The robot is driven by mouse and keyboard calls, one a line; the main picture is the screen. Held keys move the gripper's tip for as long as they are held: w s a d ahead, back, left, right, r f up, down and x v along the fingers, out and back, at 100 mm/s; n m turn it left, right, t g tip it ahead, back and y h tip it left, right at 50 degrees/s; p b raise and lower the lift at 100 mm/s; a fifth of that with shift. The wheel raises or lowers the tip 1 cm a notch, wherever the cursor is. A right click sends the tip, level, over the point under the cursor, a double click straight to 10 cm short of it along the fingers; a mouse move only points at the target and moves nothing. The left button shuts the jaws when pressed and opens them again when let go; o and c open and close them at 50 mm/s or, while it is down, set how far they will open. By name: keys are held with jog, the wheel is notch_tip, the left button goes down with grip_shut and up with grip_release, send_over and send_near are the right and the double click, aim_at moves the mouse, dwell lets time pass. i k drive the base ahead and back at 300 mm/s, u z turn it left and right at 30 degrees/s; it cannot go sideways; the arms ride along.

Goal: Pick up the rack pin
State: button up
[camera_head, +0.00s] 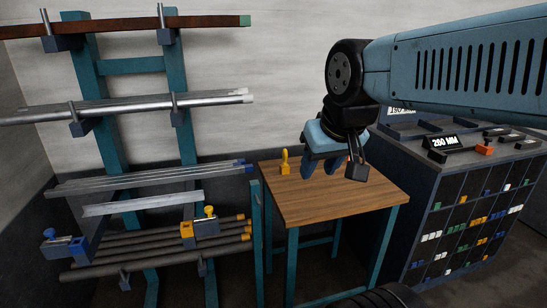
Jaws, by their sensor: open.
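A yellow pin-shaped piece (285,163), which looks like the rack pin, stands upright near the back left of the wooden table (335,200). My gripper (319,170) hangs over the table, to the right of this yellow piece in the picture. The exact height of the fingers above the tabletop is hard to tell. A similar yellow knob (209,211) sits on a holder on the lower rack arm.
A teal rack (176,70) at left carries several metal bars and tubes, some ending close to the table. A dark cabinet (425,190) with small bins stands right of the table, with trays and a "260 MM" sign (441,142) on top. The front tabletop is clear.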

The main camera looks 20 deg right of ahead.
aim_at(285, 164)
jog(key=i, duration=0.85)
jog(key=z, duration=0.05)
